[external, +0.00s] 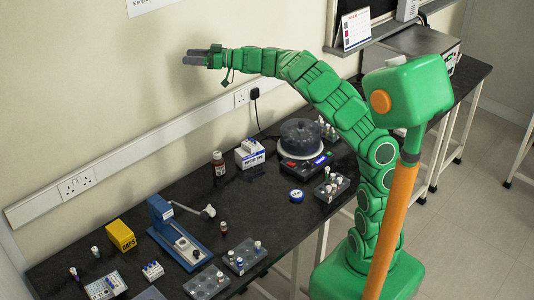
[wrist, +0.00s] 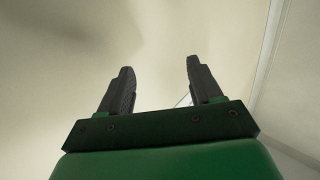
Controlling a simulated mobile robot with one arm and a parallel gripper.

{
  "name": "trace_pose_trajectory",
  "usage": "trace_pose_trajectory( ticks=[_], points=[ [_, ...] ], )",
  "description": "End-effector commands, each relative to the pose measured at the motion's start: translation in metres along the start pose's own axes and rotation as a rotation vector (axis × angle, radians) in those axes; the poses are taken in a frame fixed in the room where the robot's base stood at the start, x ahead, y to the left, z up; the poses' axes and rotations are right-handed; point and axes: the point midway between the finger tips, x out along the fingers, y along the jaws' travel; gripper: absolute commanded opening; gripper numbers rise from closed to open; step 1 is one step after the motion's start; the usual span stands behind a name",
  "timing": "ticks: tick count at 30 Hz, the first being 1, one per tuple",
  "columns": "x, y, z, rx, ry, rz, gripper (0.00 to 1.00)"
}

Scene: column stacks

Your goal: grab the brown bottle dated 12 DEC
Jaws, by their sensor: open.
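A brown bottle (external: 219,164) with a dark cap and a pale label stands upright on the black bench (external: 262,207), left of a white box, in the external view. Its label is too small to read, so I cannot tell its date. My gripper (external: 186,57) is raised high above the bench near the wall, above and slightly left of the bottle, well apart from it. In the wrist view my gripper (wrist: 159,78) is open, with two dark fingers apart and nothing between them. The bottle does not show in the wrist view.
A white-and-blue box (external: 250,153) stands right of the bottle, then a dark round lidded device (external: 301,136) on a scale. A blue press (external: 178,233), yellow box (external: 120,235) and several vial racks (external: 245,257) fill the left. A blue-white roll (external: 296,195) lies near the front edge.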

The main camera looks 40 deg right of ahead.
Motion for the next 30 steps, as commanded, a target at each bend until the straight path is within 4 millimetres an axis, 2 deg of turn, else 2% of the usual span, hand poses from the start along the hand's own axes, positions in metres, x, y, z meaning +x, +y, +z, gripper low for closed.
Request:
trace_pose_trajectory(
  ticks=[1, 6, 13, 21, 23, 30],
  points=[
    [-0.015, 0.010, 0.014, -0.023, -0.054, 0.008, 0.64],
    [-0.051, 0.026, 0.054, -0.074, -0.199, 0.006, 0.64],
    [-0.088, 0.039, 0.088, -0.101, -0.327, 0.000, 0.64],
    [-0.124, 0.049, 0.117, -0.116, -0.436, -0.002, 0.64],
    [-0.130, 0.051, 0.124, -0.116, -0.454, -0.003, 0.64],
    [-0.130, 0.055, 0.169, -0.111, -0.450, -0.007, 0.64]
  ],
)
